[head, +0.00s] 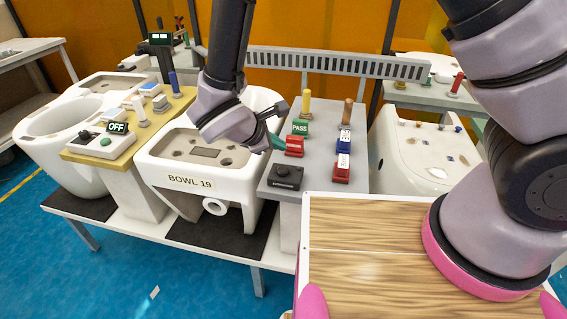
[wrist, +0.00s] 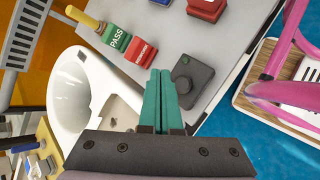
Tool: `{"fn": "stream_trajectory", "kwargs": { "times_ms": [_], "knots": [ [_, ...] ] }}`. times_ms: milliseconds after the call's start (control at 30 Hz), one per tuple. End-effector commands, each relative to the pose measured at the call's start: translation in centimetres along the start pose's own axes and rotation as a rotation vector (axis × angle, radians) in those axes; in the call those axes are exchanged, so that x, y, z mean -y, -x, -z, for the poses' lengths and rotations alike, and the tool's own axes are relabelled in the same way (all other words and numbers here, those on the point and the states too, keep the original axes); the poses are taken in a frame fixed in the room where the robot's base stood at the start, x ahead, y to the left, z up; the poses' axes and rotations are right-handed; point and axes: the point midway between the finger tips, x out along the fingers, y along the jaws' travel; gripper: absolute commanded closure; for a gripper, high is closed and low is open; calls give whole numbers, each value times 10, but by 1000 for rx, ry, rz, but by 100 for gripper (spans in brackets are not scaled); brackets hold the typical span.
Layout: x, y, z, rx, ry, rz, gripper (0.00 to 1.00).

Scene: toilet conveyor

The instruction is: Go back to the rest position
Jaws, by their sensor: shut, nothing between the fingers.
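My gripper (head: 274,141) is in the head view, above the right rim of the white toilet bowl labelled BOWL 19 (head: 190,182), beside the grey control stand. In the wrist view my gripper (wrist: 159,75) shows two teal fingers pressed together with nothing between them. The fingertips appear near a red block (wrist: 141,52) and a dark box with a round knob (wrist: 189,80). I cannot tell whether they touch anything.
The grey stand (head: 327,128) carries a green PASS block (head: 300,127), red and blue blocks, and upright pegs. A yellow-topped stand with an OFF display (head: 117,127) is left of the bowl. A wooden top (head: 350,250) lies in front. Blue floor (head: 110,270) is open at lower left.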

Motion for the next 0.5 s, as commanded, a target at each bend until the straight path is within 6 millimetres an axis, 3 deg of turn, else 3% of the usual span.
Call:
{"fn": "stream_trajectory", "kwargs": {
  "times_ms": [167,267,367,500],
  "knots": [
    [-1,0,-2,1,-8,4,100],
    [-12,0,-17,6,-66,33,100],
    [-31,1,-52,18,-198,103,100],
    [-58,6,-123,32,-473,241,100]
  ]
}}
